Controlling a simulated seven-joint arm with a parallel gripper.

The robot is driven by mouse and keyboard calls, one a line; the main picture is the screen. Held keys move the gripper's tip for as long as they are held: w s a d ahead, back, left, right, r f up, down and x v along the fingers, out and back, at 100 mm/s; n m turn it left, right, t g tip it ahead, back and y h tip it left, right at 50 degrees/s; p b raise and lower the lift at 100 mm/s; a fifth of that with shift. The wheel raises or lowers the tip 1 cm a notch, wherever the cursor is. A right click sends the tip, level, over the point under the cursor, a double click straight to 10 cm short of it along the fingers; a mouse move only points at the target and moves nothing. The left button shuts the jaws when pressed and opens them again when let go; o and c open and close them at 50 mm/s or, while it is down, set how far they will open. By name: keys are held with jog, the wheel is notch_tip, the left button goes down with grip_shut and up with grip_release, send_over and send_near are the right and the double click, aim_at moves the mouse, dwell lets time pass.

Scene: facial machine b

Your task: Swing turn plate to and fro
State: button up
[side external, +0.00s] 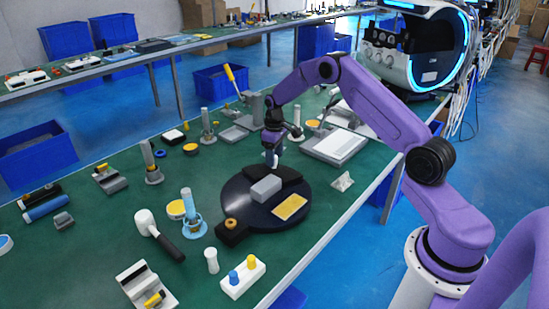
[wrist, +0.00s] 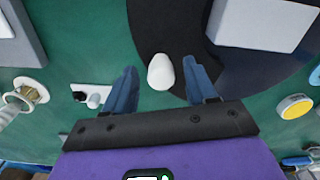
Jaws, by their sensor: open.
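The turn plate (side external: 247,211) is a dark round disc on the green table, with a grey block (side external: 266,188) and a yellow rectangle (side external: 290,207) on top. A black piece (side external: 287,174) lies at its far edge. My gripper (side external: 273,160) points down at that far edge. In the wrist view, the blue fingers of my gripper (wrist: 160,88) are open, one on each side of a white rounded knob (wrist: 160,71). The knob appears over the black part of the turn plate (wrist: 240,75). I see gaps between the knob and both fingers; its height relative to the fingertips is unclear.
A white-headed hammer (side external: 158,234), a blue stand (side external: 190,215) and a white block with blue and yellow pegs (side external: 243,277) lie near the plate. A white-topped box (side external: 335,146) stands to the right of my gripper.

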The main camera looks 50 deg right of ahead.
jog(key=shift+f, duration=0.55)
grip_shut()
jog(key=shift+s, duration=0.1)
